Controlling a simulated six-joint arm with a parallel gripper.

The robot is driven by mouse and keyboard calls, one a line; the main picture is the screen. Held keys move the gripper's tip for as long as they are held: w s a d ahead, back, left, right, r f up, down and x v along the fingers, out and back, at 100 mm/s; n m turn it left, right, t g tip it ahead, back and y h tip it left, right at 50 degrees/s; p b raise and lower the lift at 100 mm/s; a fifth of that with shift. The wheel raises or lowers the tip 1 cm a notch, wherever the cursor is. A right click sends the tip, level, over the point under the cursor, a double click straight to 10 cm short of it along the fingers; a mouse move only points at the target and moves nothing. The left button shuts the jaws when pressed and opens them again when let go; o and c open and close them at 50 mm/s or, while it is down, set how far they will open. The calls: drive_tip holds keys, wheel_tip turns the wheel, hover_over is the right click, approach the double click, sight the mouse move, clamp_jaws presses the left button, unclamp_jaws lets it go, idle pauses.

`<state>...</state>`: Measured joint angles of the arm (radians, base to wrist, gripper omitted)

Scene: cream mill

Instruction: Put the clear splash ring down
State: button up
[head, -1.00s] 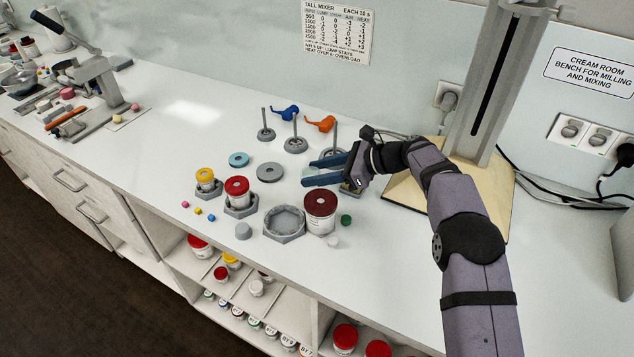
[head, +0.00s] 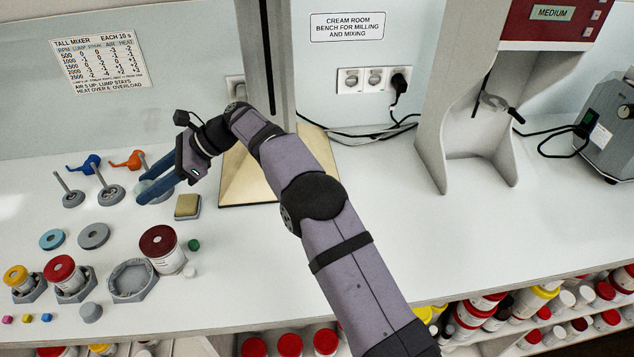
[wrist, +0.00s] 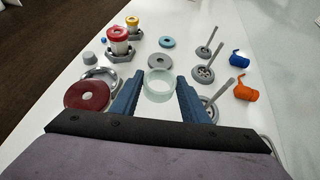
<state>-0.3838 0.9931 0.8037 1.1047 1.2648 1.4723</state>
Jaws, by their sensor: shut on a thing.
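The clear splash ring (wrist: 159,86) is a pale, see-through greenish band between the two blue fingers of my gripper (wrist: 157,79) in the wrist view. My gripper is shut on it, with a finger on each side. In the head view my gripper (head: 146,181) is over the back part of the bench, pointing left, and the ring shows faintly between the fingers. The gap between ring and bench cannot be told exactly.
Two grey stands with rods (head: 72,197) (head: 110,194) and blue and orange pieces (head: 84,165) (head: 128,160) are left of my gripper. A tan block (head: 187,206) lies below right. A dark-red-lidded jar (head: 163,250) and empty hexagonal holder (head: 131,280) stand in front.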

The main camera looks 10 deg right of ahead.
drive_tip(key=w+d+r+m+t, duration=0.1)
drive_tip(key=w+d, duration=0.2)
drive_tip(key=d, duration=0.4)
drive_tip(key=w+d+m+t, duration=0.1)
drive_tip(key=w+d, duration=0.2)
drive_tip(key=d, duration=0.5)
drive_tip(key=m+t+h, duration=0.2)
drive_tip(key=m+t, duration=0.4)
drive_tip(key=t, duration=0.1)
hover_over(390, 193)
drive_tip(key=f, duration=0.1)
drive_tip(key=shift+m, duration=0.3)
drive_tip(key=shift+a+f+p, duration=0.1)
drive_tip(key=shift+f+p, duration=0.95)
drive_tip(key=shift+f, duration=3.95)
drive_tip(key=shift+f, duration=0.15)
drive_tip(key=o, duration=1)
